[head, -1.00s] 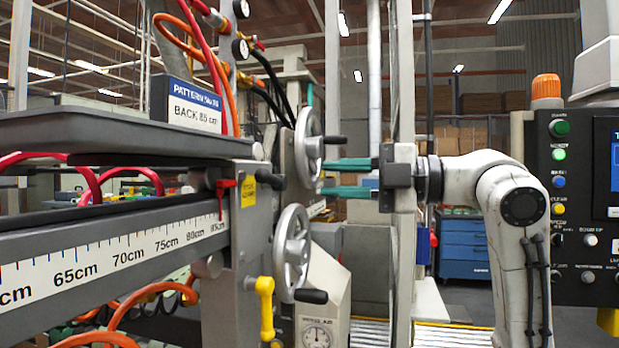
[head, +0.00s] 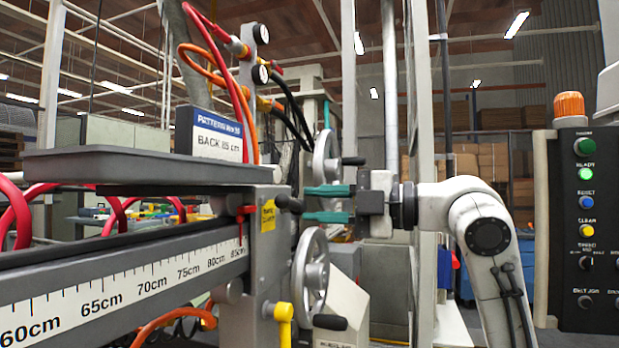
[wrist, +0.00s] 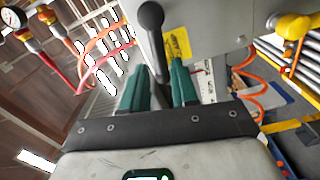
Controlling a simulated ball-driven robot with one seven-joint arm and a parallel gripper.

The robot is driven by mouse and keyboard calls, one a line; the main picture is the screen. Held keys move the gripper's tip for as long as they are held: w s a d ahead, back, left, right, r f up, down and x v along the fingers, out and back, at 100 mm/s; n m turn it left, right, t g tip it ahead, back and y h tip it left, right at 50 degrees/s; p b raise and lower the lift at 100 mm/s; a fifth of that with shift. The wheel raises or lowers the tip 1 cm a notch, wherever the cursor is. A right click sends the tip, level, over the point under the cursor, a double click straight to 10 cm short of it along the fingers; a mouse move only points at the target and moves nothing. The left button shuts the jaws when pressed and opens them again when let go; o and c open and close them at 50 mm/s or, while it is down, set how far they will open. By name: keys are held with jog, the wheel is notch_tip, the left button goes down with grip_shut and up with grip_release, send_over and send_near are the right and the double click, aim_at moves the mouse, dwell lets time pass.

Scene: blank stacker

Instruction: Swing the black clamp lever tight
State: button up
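The black clamp lever (head: 288,203) sticks out from the grey end block of the machine, beside a yellow label (head: 268,215). In the wrist view the lever (wrist: 151,24) shows a round knob and a shaft that runs down between my fingers. My gripper (head: 305,204) has two green fingers, one above the other in the head view, with their tips close to the lever's end. In the wrist view my gripper (wrist: 160,66) is open, with a gap between the fingers. I cannot tell whether either finger touches the lever.
Two handwheels (head: 312,270) stand just right of the block, the upper one close behind my fingers. A yellow-handled lever (head: 284,318) is below. A ruled beam (head: 130,290) and grey tray (head: 150,167) lie left. A control panel (head: 585,230) stands at right.

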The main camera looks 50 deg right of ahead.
aim_at(294, 201)
jog(key=shift+p+x, duration=0.35)
jog(key=shift+x, duration=1.55)
jog(key=shift+w+r, duration=0.1)
jog(key=shift+r, duration=0.1)
jog(key=m+p, duration=0.1)
jog(key=p, duration=0.1)
jog(key=r+m+p, duration=0.1)
jog(key=p, duration=0.1)
jog(key=m+p, duration=0.2)
jog(key=shift+w+d+r, duration=0.1)
jog(key=shift+d+r, duration=0.25)
jog(key=shift+w+d+r+m+p, duration=0.95)
jog(key=shift+d+m+p, duration=1.25)
jog(key=shift+m+p, duration=4)
jog(key=b+v, duration=0.1)
jog(key=v, duration=0.8)
jog(key=shift+s+b, duration=0.15)
jog(key=shift+b, duration=0.2)
jog(key=shift+r, duration=0.1)
